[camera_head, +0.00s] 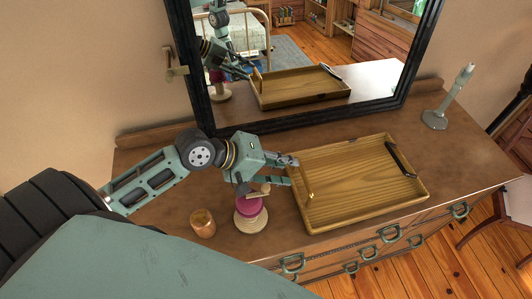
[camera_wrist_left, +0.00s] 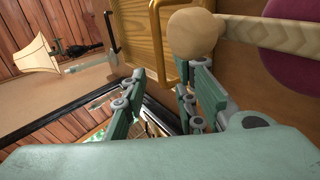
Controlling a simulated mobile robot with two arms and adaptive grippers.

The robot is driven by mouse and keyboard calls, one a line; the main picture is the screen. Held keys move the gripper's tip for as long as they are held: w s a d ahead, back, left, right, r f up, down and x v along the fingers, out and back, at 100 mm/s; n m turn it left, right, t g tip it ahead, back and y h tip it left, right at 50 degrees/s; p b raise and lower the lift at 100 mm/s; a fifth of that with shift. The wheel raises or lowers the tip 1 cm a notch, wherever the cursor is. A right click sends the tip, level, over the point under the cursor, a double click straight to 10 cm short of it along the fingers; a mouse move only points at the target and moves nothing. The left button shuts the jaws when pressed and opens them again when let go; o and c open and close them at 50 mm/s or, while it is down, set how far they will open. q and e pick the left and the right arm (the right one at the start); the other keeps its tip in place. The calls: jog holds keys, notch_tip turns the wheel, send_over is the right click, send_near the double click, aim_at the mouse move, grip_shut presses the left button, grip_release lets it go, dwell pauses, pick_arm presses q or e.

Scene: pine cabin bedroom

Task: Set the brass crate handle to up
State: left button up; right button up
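The wooden crate (camera_head: 355,178) is a shallow tray on the dresser top. Its brass handle (camera_head: 310,196) is a small loop at its left end, partly blocked by my gripper. It shows larger in the left wrist view (camera_wrist_left: 156,42), beside the crate's wooden wall (camera_wrist_left: 138,22). I cannot tell if it stands up or hangs down. A black handle (camera_head: 399,158) is at the crate's right end. My left gripper (camera_head: 293,172) is open at the crate's left end, its fingers (camera_wrist_left: 158,92) apart near the brass handle's end, with no clear contact. My right gripper is out of view.
A pink cushion on a round wooden stand (camera_head: 250,222), with a wooden knob (camera_wrist_left: 193,34) above it, is close to my left gripper. A small jar (camera_head: 203,223) stands left of it. A mirror (camera_head: 300,65) rises behind. A grey-green stand (camera_head: 434,118) is at the back right.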

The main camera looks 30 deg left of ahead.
pick_arm(q)
jog(key=v, duration=0.8)
jog(key=shift+s, duration=0.15)
jog(key=shift+a, duration=0.1)
